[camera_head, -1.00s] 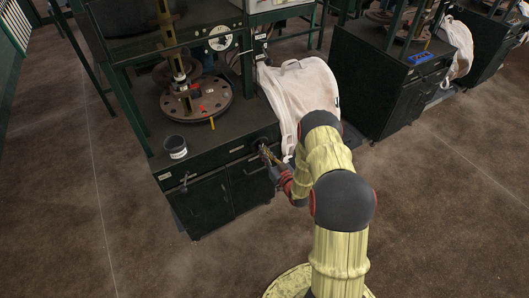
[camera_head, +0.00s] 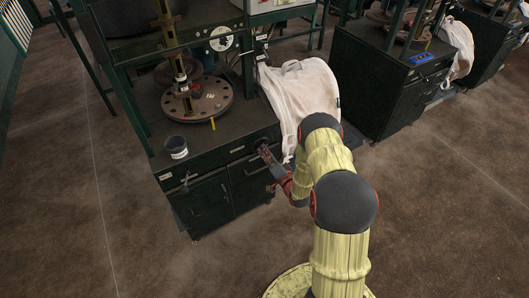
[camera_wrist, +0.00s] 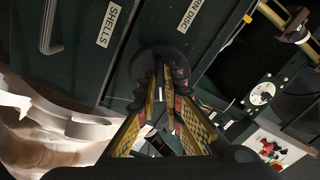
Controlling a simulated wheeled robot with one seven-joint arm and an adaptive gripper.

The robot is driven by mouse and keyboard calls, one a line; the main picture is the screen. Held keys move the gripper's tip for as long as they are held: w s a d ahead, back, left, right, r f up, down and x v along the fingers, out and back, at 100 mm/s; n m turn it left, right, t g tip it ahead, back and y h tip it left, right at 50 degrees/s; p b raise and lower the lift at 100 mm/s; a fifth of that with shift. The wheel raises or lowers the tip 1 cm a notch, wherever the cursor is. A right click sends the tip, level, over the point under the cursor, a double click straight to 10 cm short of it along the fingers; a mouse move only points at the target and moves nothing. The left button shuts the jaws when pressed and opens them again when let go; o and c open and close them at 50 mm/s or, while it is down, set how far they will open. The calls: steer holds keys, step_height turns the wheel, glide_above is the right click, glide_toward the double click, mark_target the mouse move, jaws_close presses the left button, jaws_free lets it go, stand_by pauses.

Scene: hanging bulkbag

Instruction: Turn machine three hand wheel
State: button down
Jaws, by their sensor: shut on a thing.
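The machine's hand wheel is a dark round knob (camera_head: 262,142) on the front of the dark green cabinet, near its right corner. In the wrist view the dark wheel (camera_wrist: 150,65) sits between the labels "SHELLS" and one ending "RN DISC". My gripper (camera_head: 268,156) is at the wheel, reaching in from the right front. In the wrist view my gripper (camera_wrist: 168,76) has its two yellow-and-black fingers drawn close together at the tips, shut on the wheel's near rim. The fingers hide part of the wheel.
A white bulk bag (camera_head: 305,92) hangs close to the right of my gripper. Another machine cabinet (camera_head: 375,90) stands further right. The floor in front is clear.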

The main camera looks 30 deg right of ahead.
steer(key=shift+m, duration=0.7)
steer(key=c, duration=2)
jaws_free()
steer(key=shift+o, duration=0.4)
steer(key=s, duration=1.2)
steer(key=shift+d, duration=0.25)
